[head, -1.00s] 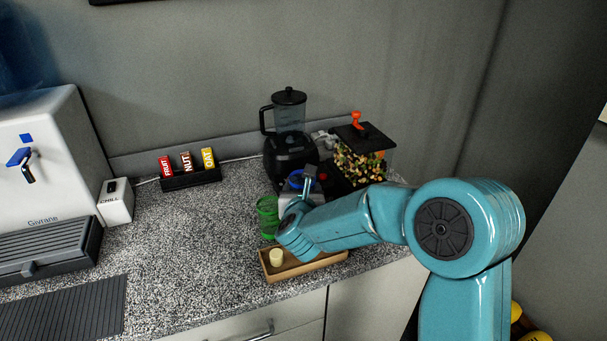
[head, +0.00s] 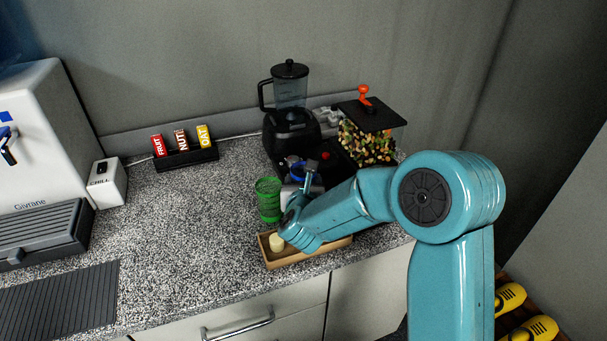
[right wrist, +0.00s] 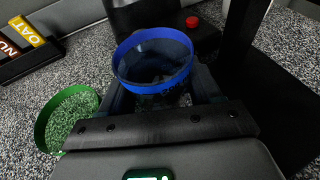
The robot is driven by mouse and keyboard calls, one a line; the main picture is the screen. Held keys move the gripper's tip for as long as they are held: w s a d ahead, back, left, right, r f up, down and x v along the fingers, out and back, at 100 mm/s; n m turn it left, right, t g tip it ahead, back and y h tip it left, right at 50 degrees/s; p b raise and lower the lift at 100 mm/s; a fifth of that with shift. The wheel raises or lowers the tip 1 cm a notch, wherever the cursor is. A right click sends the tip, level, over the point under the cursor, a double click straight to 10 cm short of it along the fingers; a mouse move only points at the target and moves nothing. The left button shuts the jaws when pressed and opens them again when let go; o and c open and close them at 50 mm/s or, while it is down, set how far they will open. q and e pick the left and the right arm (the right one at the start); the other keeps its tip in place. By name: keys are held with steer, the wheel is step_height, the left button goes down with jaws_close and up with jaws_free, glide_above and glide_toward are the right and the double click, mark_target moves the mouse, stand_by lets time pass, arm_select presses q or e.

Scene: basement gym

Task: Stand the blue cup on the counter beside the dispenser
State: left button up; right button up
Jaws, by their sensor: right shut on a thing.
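The blue cup (right wrist: 153,68) is between the jaws of my right gripper (right wrist: 165,98) in the right wrist view, with its blue rim facing the camera. My right gripper is shut on it. In the head view the cup (head: 297,171) is mostly hidden by my gripper, in front of the blender. The white dispenser (head: 38,140) stands at the far left of the counter (head: 190,240), well away from the cup. I cannot tell whether the cup touches the counter or tray. My left gripper is not in view.
A green cup (head: 268,200) stands just left of my right gripper. A wooden tray (head: 284,262) lies below it. The blender (head: 290,118) and nut container (head: 367,135) stand behind. A snack-bar holder (head: 187,158) and chill box (head: 107,183) stand left. The counter's middle is clear.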

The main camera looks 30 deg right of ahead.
steer(key=shift+f, duration=0.45)
steer(key=shift+f+b, duration=0.85)
steer(key=shift+b, duration=0.4)
steer(key=o, duration=1.1)
steer(key=shift+o, duration=0.2)
steer(key=shift+r, duration=0.15)
step_height(320, 180, up, 20)
steer(key=p, duration=0.3)
